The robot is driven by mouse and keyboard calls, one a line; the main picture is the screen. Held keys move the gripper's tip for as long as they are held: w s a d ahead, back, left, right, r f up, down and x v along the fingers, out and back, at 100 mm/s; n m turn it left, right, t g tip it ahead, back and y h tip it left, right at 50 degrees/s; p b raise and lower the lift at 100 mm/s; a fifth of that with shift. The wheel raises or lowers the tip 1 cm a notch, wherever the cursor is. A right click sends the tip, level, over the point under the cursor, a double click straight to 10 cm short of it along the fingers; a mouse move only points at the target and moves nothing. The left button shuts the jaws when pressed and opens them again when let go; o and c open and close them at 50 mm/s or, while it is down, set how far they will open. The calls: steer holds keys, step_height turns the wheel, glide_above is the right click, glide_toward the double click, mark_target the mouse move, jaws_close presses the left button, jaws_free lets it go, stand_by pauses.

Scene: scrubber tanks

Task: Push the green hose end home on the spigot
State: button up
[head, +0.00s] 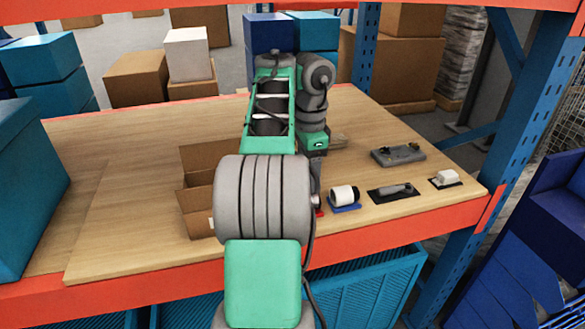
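My arm stands in the middle of the head view and covers much of the board. Its end comes down behind the large grey joint, and only a narrow strip of my gripper (316,187) shows beside it. The fingertips are hidden, so I cannot tell whether they are open or hold anything. No green hose end can be made out; the green in the middle is my arm's own covers. I cannot identify the spigot for certain. A grey fixture (398,155) with a raised part lies on the right of the board. A small red thing (320,212) shows below my gripper.
A white roll on a blue base (344,198), a grey piece on a dark pad (393,191) and a white block on a dark plate (446,179) lie at the right. An open cardboard box (196,165) stands left of my arm. The board's left side (120,225) is clear.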

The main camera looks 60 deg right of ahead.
steer(key=shift+s+f+b, duration=0.2)
steer(key=shift+f+b, duration=0.15)
steer(key=shift+f, duration=0.15)
step_height(320, 180, down, 9)
steer(key=b, duration=0.8)
steer(key=shift+r+b, duration=0.1)
steer(key=shift+b, duration=0.25)
steer(key=shift+r, duration=0.1)
steer(key=shift+c, duration=0.2)
jaws_close()
steer(key=shift+o, duration=0.2)
jaws_free()
steer(key=shift+r, duration=0.1)
